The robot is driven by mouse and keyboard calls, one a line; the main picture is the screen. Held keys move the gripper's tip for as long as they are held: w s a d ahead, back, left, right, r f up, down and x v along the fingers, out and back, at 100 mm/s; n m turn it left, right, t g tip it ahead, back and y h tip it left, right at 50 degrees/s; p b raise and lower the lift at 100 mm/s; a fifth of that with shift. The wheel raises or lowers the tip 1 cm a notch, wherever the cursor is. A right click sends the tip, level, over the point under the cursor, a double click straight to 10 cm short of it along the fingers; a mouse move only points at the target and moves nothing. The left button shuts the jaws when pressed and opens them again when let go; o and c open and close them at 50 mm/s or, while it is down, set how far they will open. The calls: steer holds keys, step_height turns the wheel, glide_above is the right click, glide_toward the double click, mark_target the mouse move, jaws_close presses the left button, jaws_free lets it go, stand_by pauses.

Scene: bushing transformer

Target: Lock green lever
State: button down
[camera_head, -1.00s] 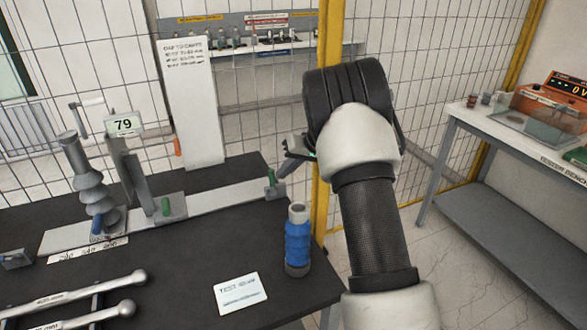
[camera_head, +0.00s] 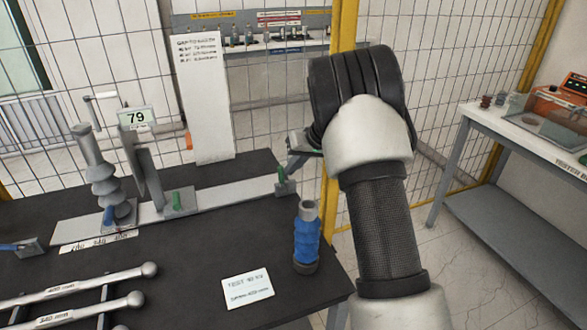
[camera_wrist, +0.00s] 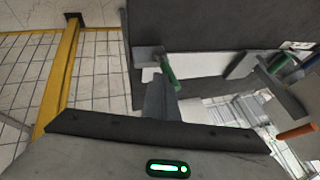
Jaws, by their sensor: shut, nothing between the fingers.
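Two green levers show on the grey rail (camera_head: 230,192) across the dark table. One green lever (camera_head: 281,174) stands upright at the rail's right end; the other green lever (camera_head: 177,200) is nearer the middle. My gripper (camera_head: 292,170) is shut and empty, close beside the right-end lever, and partly hidden behind my arm. In the wrist view, the shut finger tips (camera_wrist: 158,84) are right by the near green lever (camera_wrist: 168,72), which leans across the rail's end block. I cannot tell whether they touch. The other green lever (camera_wrist: 277,63) is farther right.
A ribbed grey bushing (camera_head: 103,180) and a display reading 79 (camera_head: 136,118) stand at the left. A blue cylinder (camera_head: 306,238) stands at the table's right edge. A yellow fence post (camera_head: 342,50) is behind my arm. Metal bars (camera_head: 75,286) lie front left.

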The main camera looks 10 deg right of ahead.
mark_target(280, 171)
steer(key=a+h, duration=0.2)
steer(key=a+n+h+p, duration=0.1)
steer(key=shift+s+a+r+t, duration=0.15)
steer(key=shift+s+r+t, duration=0.15)
steer(key=shift+r, duration=0.1)
steer(key=shift+s+a+f+n+t+h+p, duration=0.3)
steer(key=shift+a+f+h, duration=0.35)
steer(key=shift+a+h, duration=0.5)
steer(key=shift+s+a+f+n+t+h, duration=0.1)
steer(key=shift+a+f+n+t+h, duration=0.25)
steer(key=shift+a+f+h, duration=0.75)
steer(key=shift+s+a+f+n+t+h+p, duration=0.15)
steer(key=shift+s+a+n+t+h, duration=0.15)
steer(key=shift+a+h, duration=0.9)
steer(key=shift+d+f+h, duration=0.1)
steer(key=shift+d+h, duration=0.15)
steer(key=shift+h, duration=0.1)
